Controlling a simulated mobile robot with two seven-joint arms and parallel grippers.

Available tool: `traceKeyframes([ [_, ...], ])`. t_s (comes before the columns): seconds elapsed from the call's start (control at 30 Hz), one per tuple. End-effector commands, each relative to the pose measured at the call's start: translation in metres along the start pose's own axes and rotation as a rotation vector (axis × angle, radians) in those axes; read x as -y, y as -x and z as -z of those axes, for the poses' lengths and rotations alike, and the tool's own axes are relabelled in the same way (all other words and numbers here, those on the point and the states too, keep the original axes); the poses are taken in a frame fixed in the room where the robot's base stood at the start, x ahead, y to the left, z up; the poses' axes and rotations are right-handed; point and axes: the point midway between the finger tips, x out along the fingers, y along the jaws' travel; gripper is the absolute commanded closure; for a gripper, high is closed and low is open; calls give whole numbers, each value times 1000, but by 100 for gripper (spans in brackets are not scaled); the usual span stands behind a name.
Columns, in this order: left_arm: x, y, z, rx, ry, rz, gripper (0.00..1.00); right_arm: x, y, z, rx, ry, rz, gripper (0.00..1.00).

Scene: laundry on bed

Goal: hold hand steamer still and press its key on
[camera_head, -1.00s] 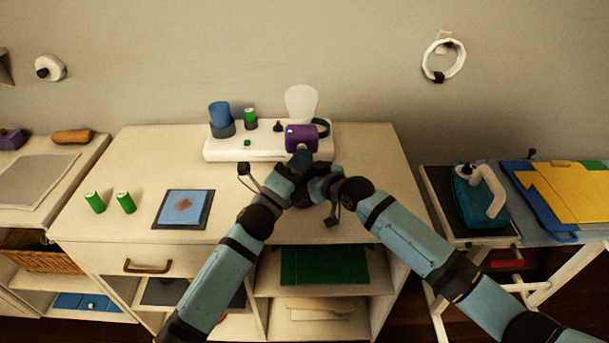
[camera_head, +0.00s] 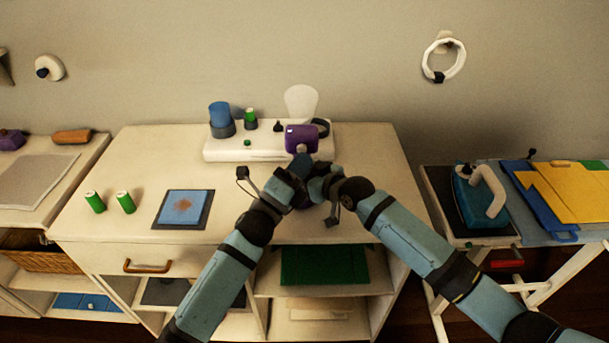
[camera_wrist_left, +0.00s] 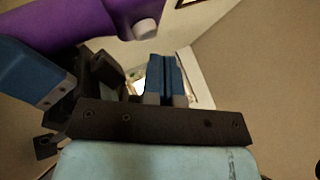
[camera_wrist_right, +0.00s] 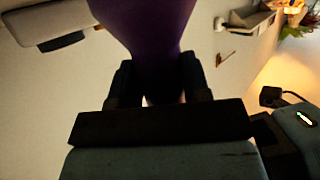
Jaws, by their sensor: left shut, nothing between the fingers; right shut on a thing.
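The hand steamer (camera_head: 300,136) is purple and stands upright over the back of the dresser, partly behind my grippers. My right gripper (camera_wrist_right: 158,85) is shut on its purple handle (camera_wrist_right: 152,30). A pale grey round key (camera_wrist_left: 146,29) sticks out of the purple body in the left wrist view; it also shows in the head view (camera_head: 301,149). My left gripper (camera_head: 301,165) is shut and empty just below and in front of the key. In the left wrist view its blue fingertips (camera_wrist_left: 165,68) look apart from the key. Whether the key is pressed in, I cannot tell.
A white base (camera_head: 235,149) with a blue cup (camera_head: 220,115) and a green spool lies behind the grippers. Two green spools (camera_head: 95,202) and a blue pad (camera_head: 183,207) lie on the dresser's left. An iron (camera_head: 472,195) stands at the right. The dresser's right top is clear.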

Motion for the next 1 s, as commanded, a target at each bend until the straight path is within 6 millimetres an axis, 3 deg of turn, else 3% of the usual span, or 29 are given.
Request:
traceKeyframes([
  [0.5, 25, 35, 26, 0, 2, -1, 100, 0, 0, 0, 0, -1, 0, 96],
  [0.93, 27, 37, 27, 0, 0, 1, 100, 0, 0, 0, 0, 0, 0, 96],
  [0.97, 27, 37, 27, 0, 0, 1, 100, 0, 0, 0, 0, 0, 0, 50],
  [1.0, 27, 37, 27, 0, 0, 1, 100, 0, 0, 0, 0, 0, 0, 40],
])
